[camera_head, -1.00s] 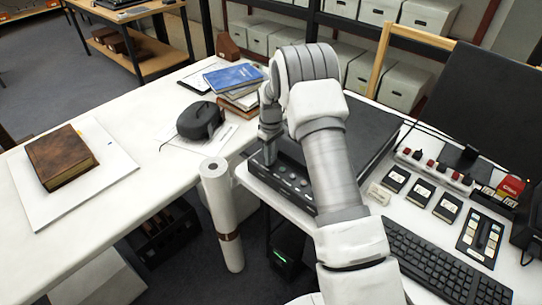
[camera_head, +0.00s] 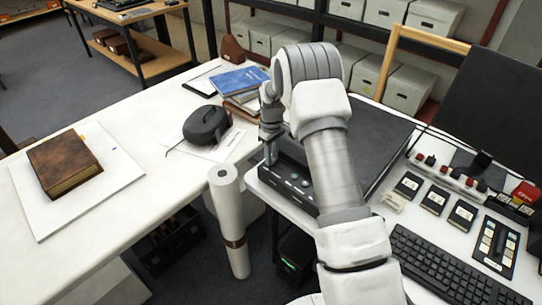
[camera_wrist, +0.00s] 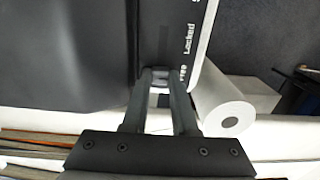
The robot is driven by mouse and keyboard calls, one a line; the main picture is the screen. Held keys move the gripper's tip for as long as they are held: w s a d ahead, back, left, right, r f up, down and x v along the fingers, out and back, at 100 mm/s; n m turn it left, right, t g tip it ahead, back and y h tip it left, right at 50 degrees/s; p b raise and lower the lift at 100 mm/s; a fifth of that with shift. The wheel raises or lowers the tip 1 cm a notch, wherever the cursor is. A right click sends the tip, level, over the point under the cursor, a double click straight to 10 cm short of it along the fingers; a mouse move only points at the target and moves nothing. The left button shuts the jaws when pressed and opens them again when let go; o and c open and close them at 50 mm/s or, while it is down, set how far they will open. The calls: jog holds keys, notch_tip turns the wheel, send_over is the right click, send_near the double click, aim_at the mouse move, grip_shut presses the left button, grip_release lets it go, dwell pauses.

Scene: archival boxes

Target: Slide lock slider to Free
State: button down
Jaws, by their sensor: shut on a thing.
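The black device (camera_head: 298,184) with a row of round controls on its front panel stands at the left end of the right-hand desk. In the wrist view its dark panel (camera_wrist: 163,25) carries the printed words "Locked" and "Free". My gripper (camera_wrist: 160,76) is shut on the small grey lock slider (camera_wrist: 160,73), level with the "Free" word. The fingers hide most of the slider. In the head view my gripper (camera_head: 270,158) reaches down at the panel's left end, and the slider cannot be made out.
A white paper roll (camera_head: 228,215) stands upright in the gap between the desks. A dark grey rounded device (camera_head: 206,125) and stacked books (camera_head: 240,82) lie left of my arm. The keyboard (camera_head: 450,270) and small black boxes (camera_head: 435,200) are on the right.

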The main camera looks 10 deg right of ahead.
jog(key=shift+w+a+r, duration=0.15)
jog(key=shift+w, duration=0.05)
jog(key=c, duration=1)
grip_release()
jog(key=shift+o, duration=0.2)
notch_tip(320, 180, up, 17)
jog(key=shift+r+p, duration=0.15)
jog(key=shift+p, duration=0.3)
